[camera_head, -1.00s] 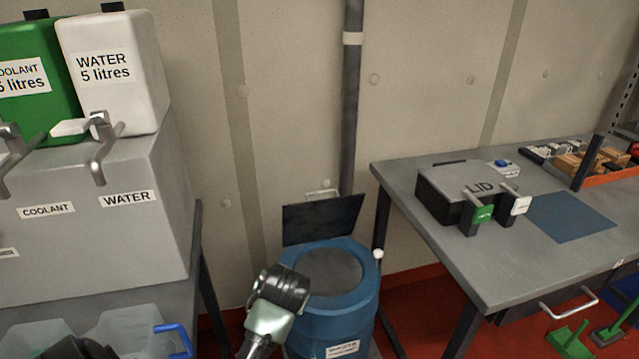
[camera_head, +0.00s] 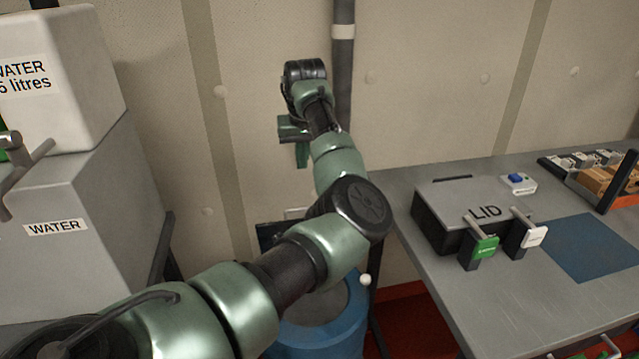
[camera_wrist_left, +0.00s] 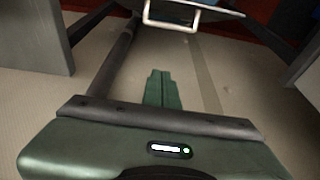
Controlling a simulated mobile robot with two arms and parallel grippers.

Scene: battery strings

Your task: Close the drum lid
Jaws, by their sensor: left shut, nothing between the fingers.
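The blue drum (camera_head: 350,335) stands on the floor at the bottom middle of the head view, partly hidden by my left arm. Its dark lid (camera_head: 268,236) stands raised at the back of the drum, mostly behind my arm. A pale handle (camera_head: 296,213) shows at the lid's top edge. My left gripper (camera_head: 303,160) is above and behind the lid, in front of the wall, shut and empty. In the left wrist view its shut fingers (camera_wrist_left: 160,90) point towards the pale handle (camera_wrist_left: 172,22) at the top, apart from it. My right gripper is not in view.
A vertical pipe (camera_head: 343,60) runs down the wall close to my left gripper. A grey workbench (camera_head: 450,265) with a box marked LID (camera_head: 450,215) stands right. A grey cabinet (camera_head: 85,190) with a white water container (camera_head: 75,90) stands left.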

